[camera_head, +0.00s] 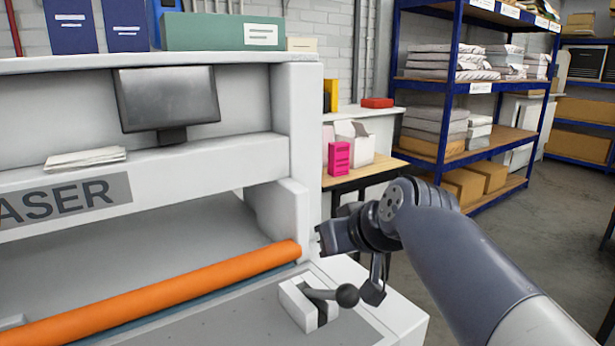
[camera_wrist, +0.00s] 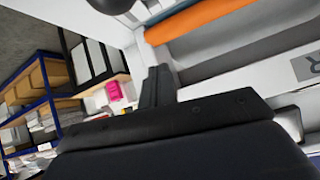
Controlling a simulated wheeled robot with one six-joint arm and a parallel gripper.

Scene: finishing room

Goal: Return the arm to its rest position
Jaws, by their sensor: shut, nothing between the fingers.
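My gripper (camera_head: 322,240) is at the end of my grey arm, which reaches in from the lower right in the head view. It points left towards the right end of the white machine (camera_head: 285,215). It is shut and empty, above and slightly behind a lever with a black ball knob (camera_head: 347,295). The knob does not appear to touch the gripper. In the wrist view my gripper's dark fingers (camera_wrist: 157,80) are together, with the knob (camera_wrist: 110,5) at the top edge. The arm is extended, bent at the wrist.
An orange roller (camera_head: 160,292) runs along the machine front. Behind my wrist, a wooden-topped table (camera_head: 365,174) holds a pink box (camera_head: 339,156) and a white open box. Blue shelving (camera_head: 452,90) with stacked packages stands at the right. Open floor (camera_head: 540,225) lies right of my arm.

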